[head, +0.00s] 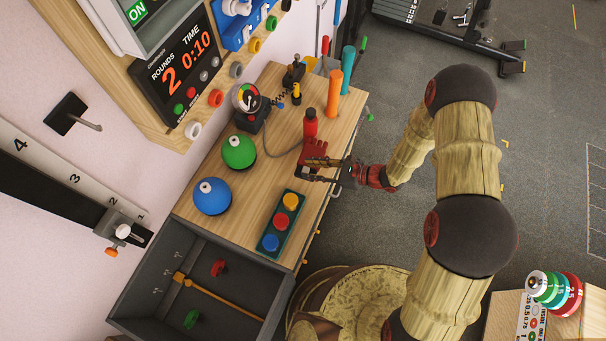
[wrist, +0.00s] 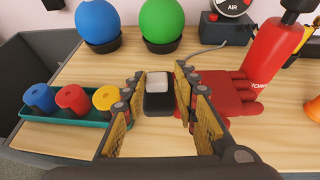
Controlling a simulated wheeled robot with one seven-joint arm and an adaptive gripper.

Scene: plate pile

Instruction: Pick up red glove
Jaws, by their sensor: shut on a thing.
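The red glove (head: 315,149) lies near the front edge of the wooden table, beside a red bottle. In the wrist view the glove (wrist: 232,92) shows to the right of my gripper's right finger, which covers part of it. My gripper (head: 318,170) reaches in from the right, low over the table.
The red bottle (wrist: 272,48) stands close behind the glove. A green ball (head: 239,151) and a blue ball (head: 212,196) sit toward the wall. A tray of coloured knobs (head: 270,244) lies nearby. An orange cylinder (head: 334,95) stands at the far end.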

